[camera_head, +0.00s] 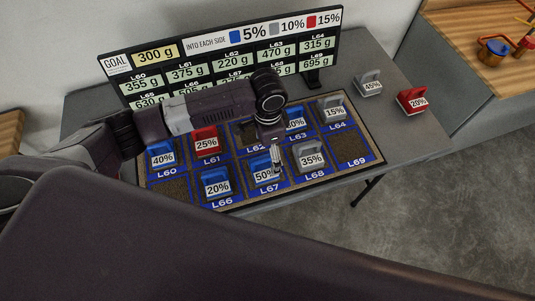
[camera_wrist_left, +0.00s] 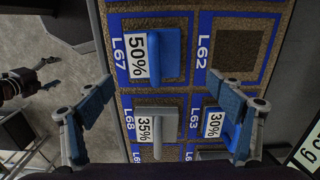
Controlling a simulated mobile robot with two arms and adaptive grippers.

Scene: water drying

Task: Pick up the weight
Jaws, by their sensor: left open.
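Several weights with handles and percent labels sit on a blue-marked mat (camera_head: 178,192). In the head view a blue 50% weight (camera_head: 264,174) at L67 is partly covered by my left gripper (camera_head: 276,160). A grey 35% weight (camera_head: 311,158) stands at L68, right of the gripper. A blue 30% weight (camera_wrist_left: 226,128) at L63 is partly behind a finger in the wrist view. There my left gripper (camera_wrist_left: 164,94) is open and empty above the mat. The 50% weight (camera_wrist_left: 168,54) and 35% weight (camera_wrist_left: 166,125) show between the finger lines. My right gripper is not seen.
Other mat weights are blue 40% (camera_head: 161,154), red 25% (camera_head: 206,142), blue 20% (camera_head: 215,184) and grey 15% (camera_head: 332,109). Grey 45% (camera_head: 370,83) and red 20% (camera_head: 412,100) weights stand off the mat. A goal board (camera_head: 230,62) reading 300 g stands behind.

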